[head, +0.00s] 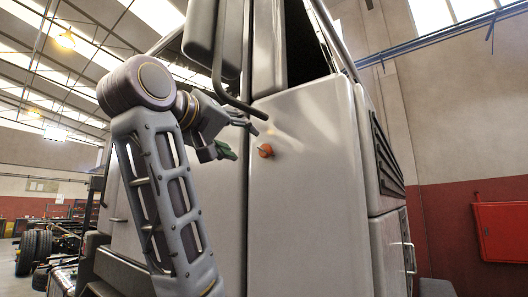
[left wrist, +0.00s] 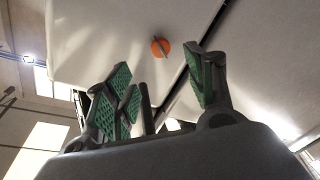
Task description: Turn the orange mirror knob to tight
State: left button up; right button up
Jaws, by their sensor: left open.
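The orange mirror knob (head: 265,150) sits on the grey side panel of the truck cab, right of my left gripper in the head view. In the left wrist view the knob (left wrist: 160,47) is round with a dark bar across its middle, and lies beyond the fingertips. My left gripper (head: 243,140) is open and empty, its tips pointing toward the knob and apart from it. The left wrist view shows the green-padded fingers (left wrist: 165,90) spread wide, with the knob between their lines. My right gripper is not in view.
The mirror (head: 212,40) and its dark bent bar (head: 235,103) hang just above my left gripper. The cab panel (head: 310,200) around the knob is smooth and clear. A red wall box (head: 498,231) is far right; wheels (head: 35,245) stand far left.

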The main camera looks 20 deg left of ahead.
aim_at(264, 152)
pick_arm(q)
jog(key=w+p, duration=0.1)
jog(key=w, duration=0.2)
jog(key=w+d+p, duration=0.1)
jog(key=w, duration=0.3)
jog(key=w+d+p, duration=0.1)
jog(key=w+p, duration=0.1)
jog(key=w, duration=0.2)
jog(key=shift+w+d+r, duration=0.1)
jog(key=shift+w+d, duration=0.05)
jog(key=shift+w, duration=0.05)
jog(key=shift+w+d, duration=0.15)
jog(key=shift+w, duration=0.7)
jog(key=c, duration=1)
